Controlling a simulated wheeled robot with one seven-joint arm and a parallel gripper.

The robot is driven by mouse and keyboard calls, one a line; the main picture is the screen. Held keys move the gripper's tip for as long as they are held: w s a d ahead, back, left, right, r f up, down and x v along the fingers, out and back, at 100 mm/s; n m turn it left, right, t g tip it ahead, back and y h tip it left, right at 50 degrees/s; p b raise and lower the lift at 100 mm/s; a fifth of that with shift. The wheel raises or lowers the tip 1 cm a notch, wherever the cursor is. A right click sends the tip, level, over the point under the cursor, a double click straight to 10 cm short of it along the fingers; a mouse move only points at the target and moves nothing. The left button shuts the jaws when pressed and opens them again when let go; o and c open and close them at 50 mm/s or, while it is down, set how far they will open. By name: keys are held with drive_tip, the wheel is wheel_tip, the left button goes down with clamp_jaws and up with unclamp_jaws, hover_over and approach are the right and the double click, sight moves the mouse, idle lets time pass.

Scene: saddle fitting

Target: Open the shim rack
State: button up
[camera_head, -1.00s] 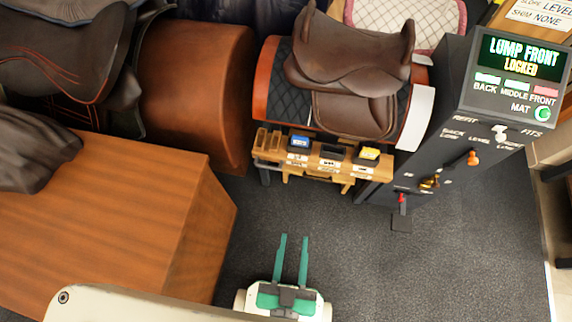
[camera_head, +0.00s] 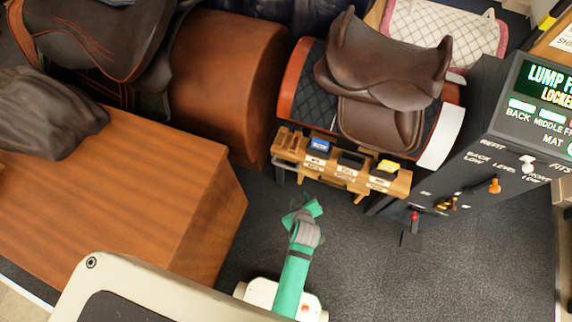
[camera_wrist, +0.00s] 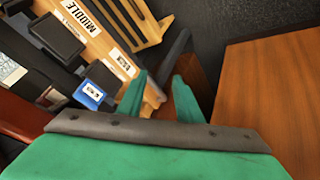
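The shim rack (camera_head: 287,147) is a wooden rack with slots and labels, below the brown saddle in the head view. It holds a blue block (camera_head: 320,145), a dark block (camera_head: 351,160) and a yellow block (camera_head: 388,167). In the wrist view the rack (camera_wrist: 100,48) fills the upper left, with a MIDDLE label, dark blocks and the blue block (camera_wrist: 90,94). My gripper (camera_head: 306,208) is in front of the rack, below its left half in the picture. In the wrist view my gripper (camera_wrist: 160,90) has its green fingers apart, with nothing seen held.
A dark console (camera_head: 480,130) stands right of the rack, its cut-off display reading LOCKED. It carries a white knob (camera_head: 528,165), an orange knob (camera_head: 494,185), a brass handle (camera_head: 447,204) and a red lever (camera_head: 414,217). A wooden box (camera_head: 130,190) stands left. Dark floor is open between.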

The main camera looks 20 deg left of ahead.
drive_tip(key=w+a+n+g+y, duration=0.1)
drive_tip(key=w+a+n+g, duration=0.2)
drive_tip(key=w, duration=0.4)
drive_tip(key=n+g+y, duration=0.1)
drive_tip(key=n+g, duration=0.1)
drive_tip(key=n, duration=0.3)
approach(284, 166)
drive_tip(key=x, duration=0.7)
drive_tip(key=shift+w+a+f, duration=0.1)
drive_tip(key=shift+w+f, duration=0.15)
drive_tip(key=shift+f, duration=0.1)
drive_tip(key=shift+c, duration=0.4)
clamp_jaws()
